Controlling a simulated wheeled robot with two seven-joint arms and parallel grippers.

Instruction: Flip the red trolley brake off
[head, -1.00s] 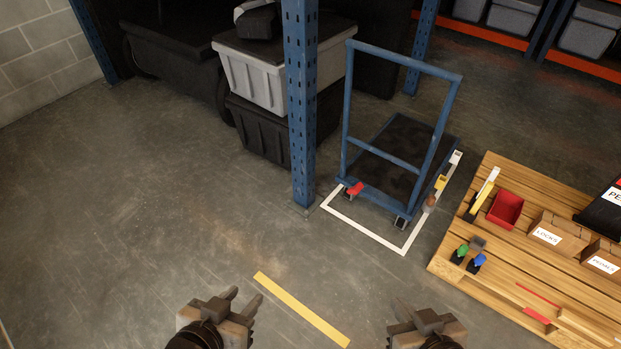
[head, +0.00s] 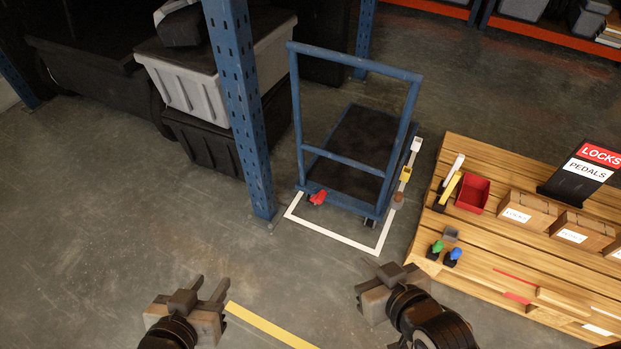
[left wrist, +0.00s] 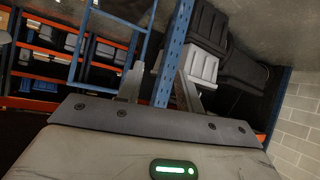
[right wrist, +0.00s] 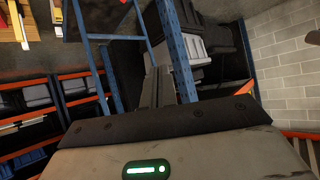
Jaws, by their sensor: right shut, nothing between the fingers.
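The red brake (head: 318,197) is a small lever at the lower left corner of the blue trolley (head: 303,120), by a caster. The trolley has a tall blue handle frame and a dark deck, and stands in a white floor outline. My left gripper (head: 207,286) is open and empty, in front of the trolley and to its left. My right gripper (head: 368,284) is shut and empty in front of the trolley, apart from it. The wrist views show the left fingers (left wrist: 160,88) spread and the right fingers (right wrist: 158,86) together; the brake is not clear there.
A blue rack post (head: 240,110) stands just left of the trolley. Grey and black bins (head: 205,80) are behind it. A wooden pallet (head: 420,240) with a red bin (head: 472,193) and boxes lies to the right. The floor in front is clear, with a yellow line (head: 265,327).

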